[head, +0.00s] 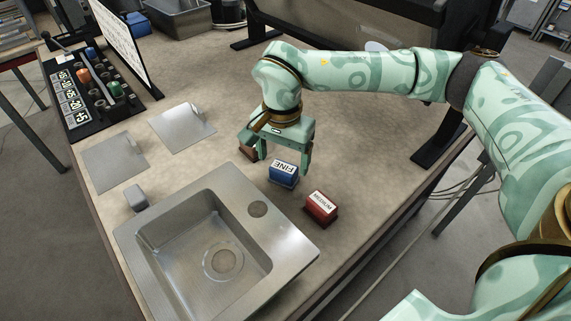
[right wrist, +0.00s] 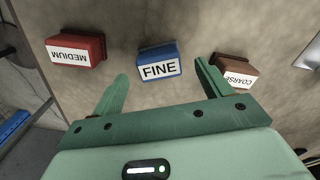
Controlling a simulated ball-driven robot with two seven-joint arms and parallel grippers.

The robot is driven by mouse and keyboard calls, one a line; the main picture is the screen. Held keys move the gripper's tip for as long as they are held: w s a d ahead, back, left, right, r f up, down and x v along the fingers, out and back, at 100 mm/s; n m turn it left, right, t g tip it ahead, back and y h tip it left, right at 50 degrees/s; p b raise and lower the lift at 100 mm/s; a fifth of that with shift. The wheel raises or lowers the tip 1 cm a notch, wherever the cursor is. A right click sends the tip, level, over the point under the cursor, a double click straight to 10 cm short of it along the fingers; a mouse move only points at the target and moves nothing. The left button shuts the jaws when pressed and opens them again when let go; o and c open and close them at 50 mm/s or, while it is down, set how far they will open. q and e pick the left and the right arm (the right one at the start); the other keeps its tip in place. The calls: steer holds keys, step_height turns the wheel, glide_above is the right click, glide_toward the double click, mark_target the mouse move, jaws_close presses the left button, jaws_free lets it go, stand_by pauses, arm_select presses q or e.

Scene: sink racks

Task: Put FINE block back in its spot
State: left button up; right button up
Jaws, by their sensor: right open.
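The blue FINE block (head: 284,174) sits on the counter just behind the sink, between a red MEDIUM block (head: 321,208) and a brown COARSE block (head: 248,153). My right gripper (head: 284,160) is open and empty, pointing down near the FINE block. It partly hides the COARSE block in the head view. In the right wrist view, the FINE block (right wrist: 160,62) shows beyond and between the spread fingers (right wrist: 162,72). The MEDIUM block (right wrist: 77,50) is left of them, and the COARSE block (right wrist: 233,73) is by the right finger. My left gripper is out of view.
A steel sink (head: 288,247) fills the counter front. A small grey block (head: 136,198) stands at its left rim. Two metal plates (head: 115,160) (head: 182,127) lie farther left. A black rack (head: 90,95) with labels and coloured parts stands at the far left. The counter behind the blocks is mostly clear.

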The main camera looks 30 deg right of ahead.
mark_target(283, 167)
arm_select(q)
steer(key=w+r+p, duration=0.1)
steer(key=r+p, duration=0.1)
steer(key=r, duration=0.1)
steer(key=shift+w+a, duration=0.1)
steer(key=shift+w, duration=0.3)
arm_select(e)
step_height(283, 167, up, 8)
steer(key=shift+f, duration=0.15)
